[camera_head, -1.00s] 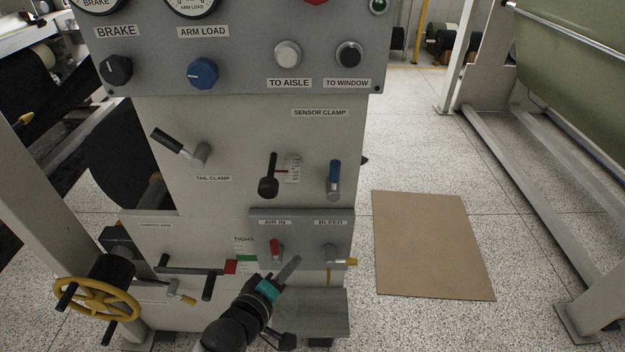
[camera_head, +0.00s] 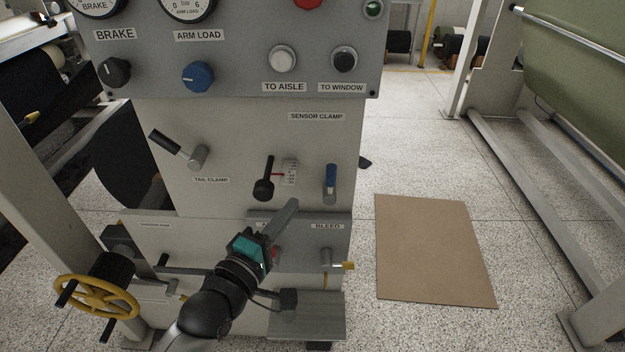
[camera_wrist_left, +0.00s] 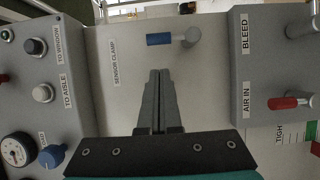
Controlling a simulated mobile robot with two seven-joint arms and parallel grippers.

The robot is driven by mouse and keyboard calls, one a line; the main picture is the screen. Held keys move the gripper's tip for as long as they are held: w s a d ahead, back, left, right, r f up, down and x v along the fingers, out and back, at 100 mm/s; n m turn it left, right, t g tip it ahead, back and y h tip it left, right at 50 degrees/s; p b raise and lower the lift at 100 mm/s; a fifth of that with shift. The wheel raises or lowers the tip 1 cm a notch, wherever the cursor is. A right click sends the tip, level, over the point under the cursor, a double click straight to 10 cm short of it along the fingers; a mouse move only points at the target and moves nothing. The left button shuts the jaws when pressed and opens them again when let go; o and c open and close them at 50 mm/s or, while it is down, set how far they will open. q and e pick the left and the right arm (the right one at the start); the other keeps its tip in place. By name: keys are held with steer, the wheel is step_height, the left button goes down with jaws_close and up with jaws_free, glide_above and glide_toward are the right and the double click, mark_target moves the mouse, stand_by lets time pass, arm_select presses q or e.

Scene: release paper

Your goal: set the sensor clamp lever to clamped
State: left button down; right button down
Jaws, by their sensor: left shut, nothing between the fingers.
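The sensor clamp lever has a blue handle (camera_head: 331,176) pointing up from a grey hub, on the pale panel below the SENSOR CLAMP label (camera_head: 316,116). In the left wrist view the blue handle (camera_wrist_left: 160,39) points left from its hub, beyond my fingertips. My left gripper (camera_head: 292,204) is shut and empty, below and left of the lever in the head view. In the left wrist view the fingers (camera_wrist_left: 158,74) are together and apart from the lever. My right gripper is not in view.
A black-knobbed lever (camera_head: 264,188) beside a small scale sits just left of the blue lever. The tail clamp lever (camera_head: 180,149) is further left. Below, the BLEED valve (camera_head: 328,258) protrudes; my arm partly hides the red AIR IN handle, which shows in the wrist view (camera_wrist_left: 286,103).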

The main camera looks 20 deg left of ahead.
mark_target(330, 178)
arm_select(q)
steer(key=w+d+b, duration=0.1)
steer(key=w, duration=0.8)
steer(key=shift+w+d, duration=0.3)
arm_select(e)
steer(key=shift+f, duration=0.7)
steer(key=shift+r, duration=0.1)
